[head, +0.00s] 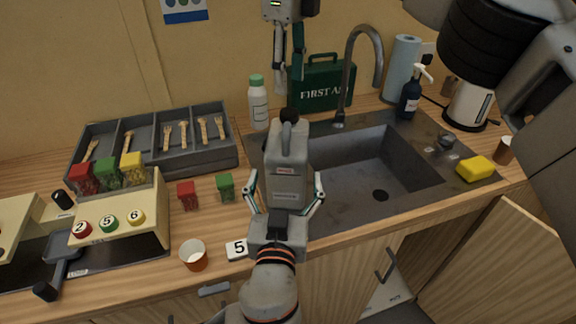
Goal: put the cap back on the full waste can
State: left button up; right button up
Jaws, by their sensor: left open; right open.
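The grey waste can (287,152) stands upright at the sink's left edge, with a handle on top and small labels on its near face. A black round piece (290,115) shows at its top behind the handle; I cannot tell whether it is the cap or the can's mouth, nor whether it is seated. My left gripper (285,180) is open, with one finger on each side of the can; contact is unclear. My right gripper (288,72) is open, pointing down above and behind the can, with nothing visible between its fingers. The can's base is hidden by my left gripper.
A white bottle with a green cap (258,105) and a green first aid box (322,84) stand behind the can. The sink (395,165) and its tap (362,45) lie to the right.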

aim_at(289, 112)
pick_arm(q)
jog(key=shift+w+d, duration=0.2)
jog(key=shift+w, duration=2.9)
jog(key=c, duration=2.3)
pick_arm(e)
jog(key=n, duration=0.9)
jog(key=shift+w, duration=0.1)
jog(key=shift+f, duration=0.1)
jog(key=shift+f, duration=3.9)
